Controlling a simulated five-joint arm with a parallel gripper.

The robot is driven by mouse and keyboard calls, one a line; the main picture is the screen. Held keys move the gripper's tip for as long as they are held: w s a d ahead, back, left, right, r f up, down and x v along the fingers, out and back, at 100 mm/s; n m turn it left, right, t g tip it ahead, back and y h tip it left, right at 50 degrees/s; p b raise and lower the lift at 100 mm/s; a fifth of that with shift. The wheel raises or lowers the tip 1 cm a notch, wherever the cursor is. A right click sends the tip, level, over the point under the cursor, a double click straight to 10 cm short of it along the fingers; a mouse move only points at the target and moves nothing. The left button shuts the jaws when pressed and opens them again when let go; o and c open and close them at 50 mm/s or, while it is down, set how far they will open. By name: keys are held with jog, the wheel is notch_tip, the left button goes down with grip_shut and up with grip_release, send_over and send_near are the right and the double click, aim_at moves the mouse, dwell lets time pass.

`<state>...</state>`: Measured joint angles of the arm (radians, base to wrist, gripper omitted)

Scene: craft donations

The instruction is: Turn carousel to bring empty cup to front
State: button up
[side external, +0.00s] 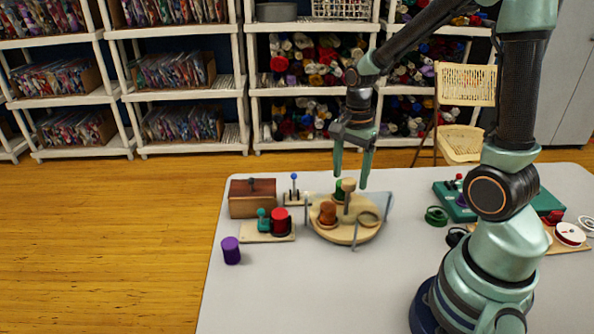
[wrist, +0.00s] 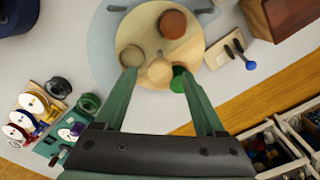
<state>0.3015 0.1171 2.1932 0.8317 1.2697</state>
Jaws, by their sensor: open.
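The carousel (side external: 343,233) is a round wooden turntable on the grey table, with a knobbed post (side external: 348,185) at its centre. A green cylinder (side external: 339,190) is at the back, partly hidden by a finger in the wrist view (wrist: 177,83). My gripper (side external: 351,178) is open and points down, its fingertips either side of the knob (wrist: 160,71). Contact cannot be told.
Left of the carousel are a wooden box (side external: 252,200), a blue-knobbed lever (side external: 294,184), a board (side external: 266,236) with red and green pieces, and a purple cylinder (side external: 231,250). A green case (side external: 453,203) and a green ring (side external: 436,216) lie right. The front table is clear.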

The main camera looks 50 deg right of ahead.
jog(key=shift+f, duration=0.7)
grip_shut()
dwell(1.0)
